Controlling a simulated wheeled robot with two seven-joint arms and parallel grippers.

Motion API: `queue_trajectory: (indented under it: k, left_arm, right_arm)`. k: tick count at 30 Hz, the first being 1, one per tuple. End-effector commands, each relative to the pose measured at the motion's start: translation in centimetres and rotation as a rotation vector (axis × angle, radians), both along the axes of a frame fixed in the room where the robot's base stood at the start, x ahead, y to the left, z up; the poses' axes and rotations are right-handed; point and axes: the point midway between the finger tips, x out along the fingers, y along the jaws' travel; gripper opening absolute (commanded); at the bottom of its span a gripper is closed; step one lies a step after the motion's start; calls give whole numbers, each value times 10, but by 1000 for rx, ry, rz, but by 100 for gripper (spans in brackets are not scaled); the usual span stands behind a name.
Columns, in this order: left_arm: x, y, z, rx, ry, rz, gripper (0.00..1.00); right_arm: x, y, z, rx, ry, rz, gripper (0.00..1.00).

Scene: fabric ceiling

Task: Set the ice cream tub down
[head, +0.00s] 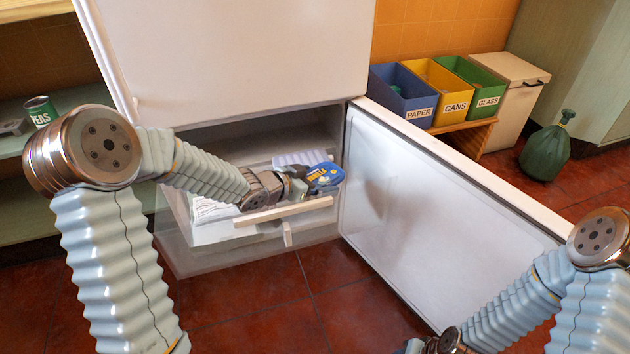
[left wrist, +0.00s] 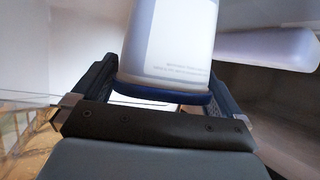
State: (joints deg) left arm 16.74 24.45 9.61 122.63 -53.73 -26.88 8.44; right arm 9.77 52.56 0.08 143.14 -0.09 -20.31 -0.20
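The ice cream tub shows in the head view as a small blue and yellow shape (head: 324,175) at the mouth of the open lower freezer compartment (head: 270,140). My left gripper (head: 303,179) reaches in from the left, with its fingers on the tub. In the left wrist view the tub (left wrist: 168,45) is pale with a blue rim and sits between the two dark fingers of my left gripper (left wrist: 165,78), which look closed on its sides. Whether the tub's underside touches anything is hidden. My right arm is at the lower right; its fingers are out of frame.
A pulled-out drawer with a pale front bar (head: 283,212) lies below my left gripper. The open freezer door (head: 430,215) stands to the right. Paper, cans and glass bins (head: 438,88) are behind it.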

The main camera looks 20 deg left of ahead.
Motion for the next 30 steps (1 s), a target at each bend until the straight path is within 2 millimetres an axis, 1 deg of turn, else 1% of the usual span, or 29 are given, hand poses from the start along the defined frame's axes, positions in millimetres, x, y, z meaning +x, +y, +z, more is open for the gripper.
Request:
queue_trajectory:
  k: [4, 6, 8, 15, 19, 23, 30]
  left_arm:
    - [0, 0, 2, 0, 0, 0, 100]
    - [0, 0, 7, 1, 0, 0, 100]
    - [-6, 5, 9, 0, 0, 2, 100]
    - [-40, 26, 29, 1, 1, 3, 100]
    - [-53, 34, 35, 0, 0, 1, 100]
    - [-57, 36, 37, 0, 0, 1, 100]
    - [-57, 36, 36, 0, 0, 0, 100]
  right_arm:
    - [0, 0, 1, 0, 0, 0, 43]
    - [0, 0, 6, -1, -1, 0, 43]
    - [0, 0, 6, -1, -1, 0, 43]
    - [1, -2, 19, -5, -3, -2, 43]
    - [1, -2, 23, -6, -4, -3, 43]
    - [1, -3, 23, -6, -4, -4, 43]
    - [1, -3, 22, -6, -4, -4, 43]
